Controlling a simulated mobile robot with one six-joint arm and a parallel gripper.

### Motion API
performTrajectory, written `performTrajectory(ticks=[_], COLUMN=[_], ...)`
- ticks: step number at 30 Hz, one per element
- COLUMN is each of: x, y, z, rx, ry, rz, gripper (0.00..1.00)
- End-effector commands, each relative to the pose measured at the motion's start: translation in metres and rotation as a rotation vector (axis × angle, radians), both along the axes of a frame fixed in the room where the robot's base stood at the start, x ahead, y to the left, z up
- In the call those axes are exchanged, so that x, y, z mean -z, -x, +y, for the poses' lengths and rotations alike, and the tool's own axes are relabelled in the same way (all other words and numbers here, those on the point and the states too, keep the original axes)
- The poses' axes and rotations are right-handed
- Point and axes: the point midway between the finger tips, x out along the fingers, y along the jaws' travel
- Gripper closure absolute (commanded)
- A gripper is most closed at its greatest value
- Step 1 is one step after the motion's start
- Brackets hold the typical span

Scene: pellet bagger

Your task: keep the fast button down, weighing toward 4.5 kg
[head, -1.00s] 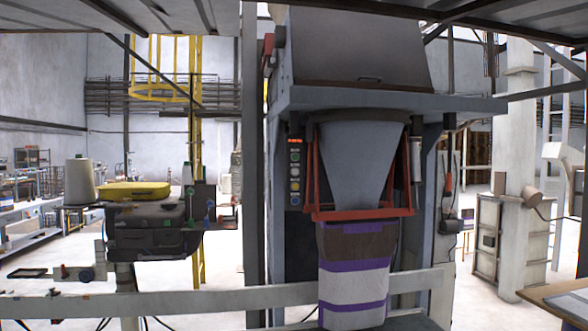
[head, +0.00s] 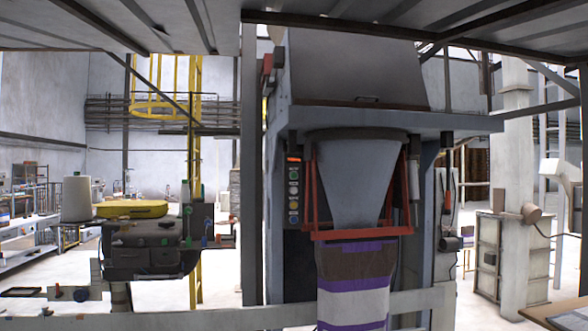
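The button panel (head: 293,190) is a narrow dark strip on the left post of the bagging machine. It carries a column of small round buttons: green (head: 294,174), white (head: 294,188), yellow (head: 294,204) and blue (head: 294,219). Their labels are too small to read, so I cannot tell which is the fast button or whether one is down. A small display (head: 294,159) above them glows orange-red, its digits unreadable. A brown, white and purple striped bag (head: 353,300) hangs under the grey hopper spout (head: 360,180), below a red clamp frame (head: 362,234). My gripper is not in view.
At left stands a dark sewing machine (head: 150,250) with a yellow top (head: 132,209) and a white thread cone (head: 77,199). A table corner (head: 560,314) shows at lower right.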

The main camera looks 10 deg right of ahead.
Motion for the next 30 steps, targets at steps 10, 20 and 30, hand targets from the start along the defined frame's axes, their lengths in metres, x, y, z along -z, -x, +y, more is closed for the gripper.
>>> performTrajectory(ticks=[10,20,30], x=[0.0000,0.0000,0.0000], y=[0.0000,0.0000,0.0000], z=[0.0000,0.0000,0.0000], rx=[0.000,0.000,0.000], ry=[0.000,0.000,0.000], rz=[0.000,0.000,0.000], gripper=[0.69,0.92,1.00])
